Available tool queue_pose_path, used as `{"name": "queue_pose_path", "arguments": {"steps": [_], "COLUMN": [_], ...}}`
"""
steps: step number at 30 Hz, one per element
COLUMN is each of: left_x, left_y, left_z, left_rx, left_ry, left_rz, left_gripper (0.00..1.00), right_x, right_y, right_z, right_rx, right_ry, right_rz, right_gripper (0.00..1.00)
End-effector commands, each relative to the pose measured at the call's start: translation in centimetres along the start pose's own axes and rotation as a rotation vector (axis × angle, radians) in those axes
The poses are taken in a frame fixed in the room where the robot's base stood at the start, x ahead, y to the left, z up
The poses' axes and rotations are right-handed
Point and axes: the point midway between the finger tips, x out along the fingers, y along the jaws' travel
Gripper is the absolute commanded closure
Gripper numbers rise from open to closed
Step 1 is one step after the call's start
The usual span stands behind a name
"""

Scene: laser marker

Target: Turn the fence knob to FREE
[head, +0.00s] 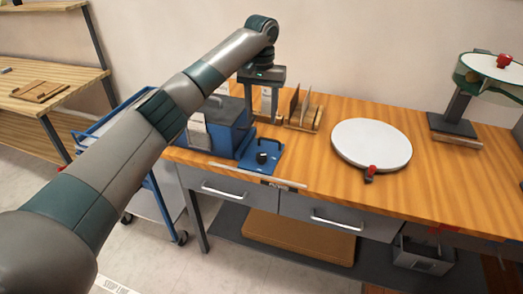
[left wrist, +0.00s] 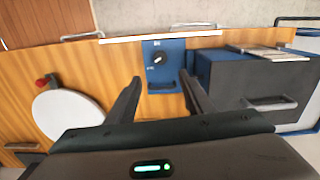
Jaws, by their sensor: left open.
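The fence knob (head: 262,157) is a small black round knob on a blue plate (head: 246,165) at the front left of the wooden bench. In the left wrist view the knob (left wrist: 158,58) shows a light pointer mark. White labels on the plate (left wrist: 165,78) are too small to read. My left gripper (head: 262,116) points down above the bench, behind and above the knob, touching nothing that I can see. In the left wrist view its two fingers (left wrist: 160,80) are apart and empty, with the knob beyond the gap between the tips. My right gripper is in neither view.
A blue and grey machine box (head: 228,125) stands left of the plate. A wooden rack (head: 302,118) with upright plates is behind. A white round disc (head: 371,144) with a red knob lies right. A pale rail (head: 257,176) runs along the front edge.

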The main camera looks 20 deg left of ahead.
Motion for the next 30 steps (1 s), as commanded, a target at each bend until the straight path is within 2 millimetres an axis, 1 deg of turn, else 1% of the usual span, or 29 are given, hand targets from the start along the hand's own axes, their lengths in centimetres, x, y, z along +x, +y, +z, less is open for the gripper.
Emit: {"name": "queue_pose_path", "arguments": {"steps": [8, 21, 25, 30], "left_x": [4.4, 12.2, 13.9, 15.2], "left_y": [0.0, -0.1, 0.0, 0.0], "left_z": [0.1, 0.1, 0.1, 0.1], "left_rx": [0.0, -0.001, -0.001, 0.0], "left_ry": [-0.004, -0.004, -0.004, -0.002], "left_rz": [-0.002, -0.001, 0.0, 0.0], "left_gripper": [0.52, 0.52, 0.52, 0.52], "right_x": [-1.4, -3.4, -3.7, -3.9], "right_y": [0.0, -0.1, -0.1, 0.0], "right_z": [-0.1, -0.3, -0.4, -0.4], "right_rx": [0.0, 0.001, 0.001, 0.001], "right_ry": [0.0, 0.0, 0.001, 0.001], "right_rz": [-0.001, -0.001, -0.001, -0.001], "right_gripper": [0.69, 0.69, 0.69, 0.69]}}
